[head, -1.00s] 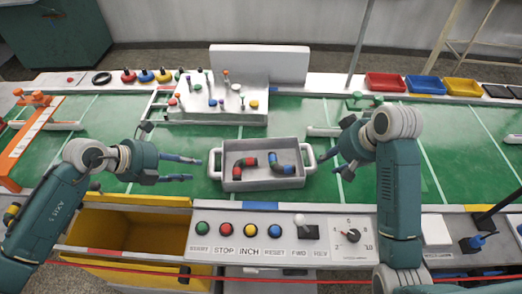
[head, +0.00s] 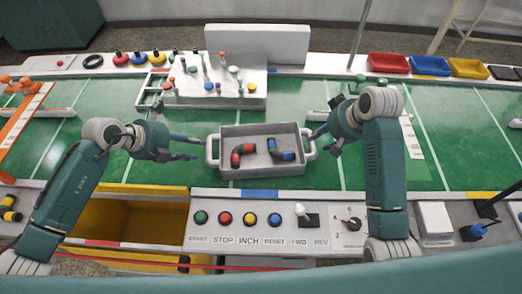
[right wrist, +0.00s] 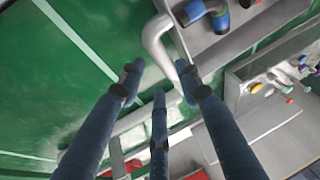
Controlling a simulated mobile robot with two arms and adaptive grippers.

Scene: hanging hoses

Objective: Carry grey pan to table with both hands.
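The grey pan (head: 262,171) sits level on the green table surface, with a loop handle on its left and right ends. Two curved hose pieces lie inside it, one red and black (head: 240,154), one blue, black and red (head: 279,151). My left gripper (head: 199,149) is open, its fingertips just left of the left handle (head: 212,150). My right gripper (head: 313,137) is open at the right handle (head: 311,148). In the right wrist view, its spread fingers (right wrist: 158,80) reach to the handle (right wrist: 155,38), not closed on it; contact is unclear.
Behind the pan stands a grey peg board (head: 205,97) with coloured pegs. In front runs a button panel (head: 240,232), with a yellow drawer (head: 130,222) at its left. Red (head: 388,63), blue and yellow trays stand at the back right.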

